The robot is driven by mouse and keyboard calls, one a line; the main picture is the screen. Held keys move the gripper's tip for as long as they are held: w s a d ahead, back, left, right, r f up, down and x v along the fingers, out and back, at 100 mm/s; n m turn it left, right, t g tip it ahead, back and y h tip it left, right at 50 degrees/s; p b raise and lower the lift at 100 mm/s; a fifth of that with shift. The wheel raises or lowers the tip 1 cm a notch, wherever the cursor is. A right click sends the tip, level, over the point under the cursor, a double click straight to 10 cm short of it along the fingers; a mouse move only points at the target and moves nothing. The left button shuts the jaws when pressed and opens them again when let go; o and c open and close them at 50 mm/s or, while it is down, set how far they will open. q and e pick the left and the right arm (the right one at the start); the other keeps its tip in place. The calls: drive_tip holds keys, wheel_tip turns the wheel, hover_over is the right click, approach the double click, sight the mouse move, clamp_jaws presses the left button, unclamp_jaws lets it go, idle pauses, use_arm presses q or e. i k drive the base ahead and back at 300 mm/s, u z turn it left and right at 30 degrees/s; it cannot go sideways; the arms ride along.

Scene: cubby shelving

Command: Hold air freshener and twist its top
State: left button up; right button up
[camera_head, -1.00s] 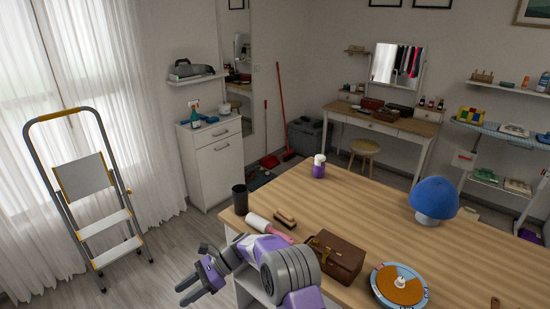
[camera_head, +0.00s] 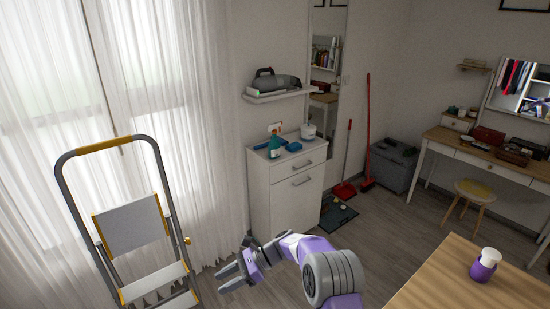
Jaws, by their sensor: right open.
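A small purple container with a white top, which looks like the air freshener (camera_head: 484,266), stands upright on the wooden table (camera_head: 440,285) at the lower right. My right gripper (camera_head: 223,279) is at the lower middle, far to the left of it, with its fingers pointing left. The fingers are apart with nothing between them. It hangs over the open floor, clear of the table. My left gripper is not in view.
A step ladder (camera_head: 133,228) stands at the left by the curtains. A stool (camera_head: 473,199) stands behind the table. Grey floor between them is free.

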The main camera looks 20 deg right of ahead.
sight(490, 257)
drive_tip(key=i, duration=1.75)
drive_tip(key=z, duration=2)
drive_tip(key=i, duration=1.35)
drive_tip(key=z, duration=2.35)
